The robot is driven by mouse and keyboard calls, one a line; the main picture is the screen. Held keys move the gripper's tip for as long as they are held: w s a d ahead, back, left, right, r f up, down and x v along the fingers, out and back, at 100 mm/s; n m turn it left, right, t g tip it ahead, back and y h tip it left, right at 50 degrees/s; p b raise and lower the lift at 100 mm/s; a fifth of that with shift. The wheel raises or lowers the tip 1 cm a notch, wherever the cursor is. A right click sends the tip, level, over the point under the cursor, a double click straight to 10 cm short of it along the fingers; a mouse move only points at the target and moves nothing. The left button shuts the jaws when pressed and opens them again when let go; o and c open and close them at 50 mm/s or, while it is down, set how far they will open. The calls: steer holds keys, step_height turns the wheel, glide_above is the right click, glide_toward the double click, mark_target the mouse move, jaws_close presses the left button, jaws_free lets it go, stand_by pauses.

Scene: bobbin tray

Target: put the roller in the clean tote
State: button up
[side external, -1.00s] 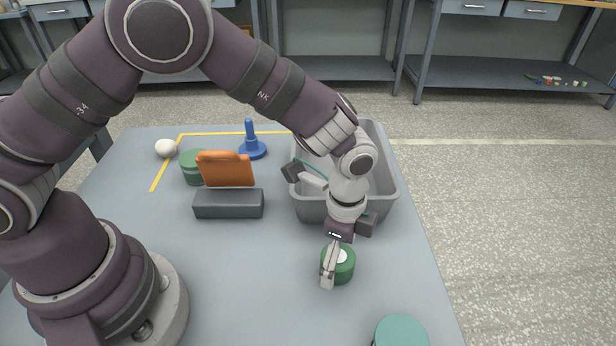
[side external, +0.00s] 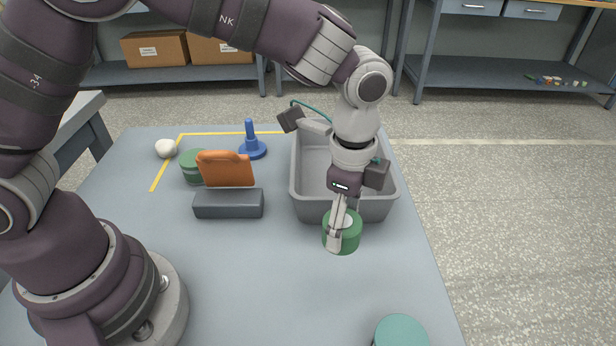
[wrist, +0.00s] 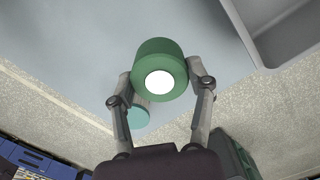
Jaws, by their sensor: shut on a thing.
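A green roller (side external: 353,239) with a white round end is held in my gripper (side external: 343,238). In the wrist view the roller (wrist: 158,53) sits between the two fingertips (wrist: 160,82), its white end toward the camera. The fingers are shut on its sides. The clean tote, a grey open bin (side external: 297,190), stands just behind the roller in the side view. The roller is in front of its near wall and outside it. In the wrist view a corner of the tote (wrist: 262,50) shows at the upper right. My wrist hides part of the tote's inside.
A teal cylinder (side external: 401,333) stands at the front right edge. To the left are a grey block (side external: 228,204), an orange piece (side external: 226,170), a green cylinder (side external: 190,168), a blue peg on a base (side external: 251,148) and a white ball (side external: 165,149). The front middle of the table is clear.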

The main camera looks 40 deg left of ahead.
steer(key=w+a+r+m, duration=0.2)
steer(key=w+a+r, duration=0.1)
steer(key=w+a, duration=0.65)
steer(key=f, duration=0.6)
steer(key=a+f, duration=0.1)
steer(key=f, duration=0.2)
steer(key=shift+s+f, duration=0.15)
steer(key=shift+f, duration=0.25)
steer(key=shift+f, duration=0.15)
steer(key=o, duration=1.2)
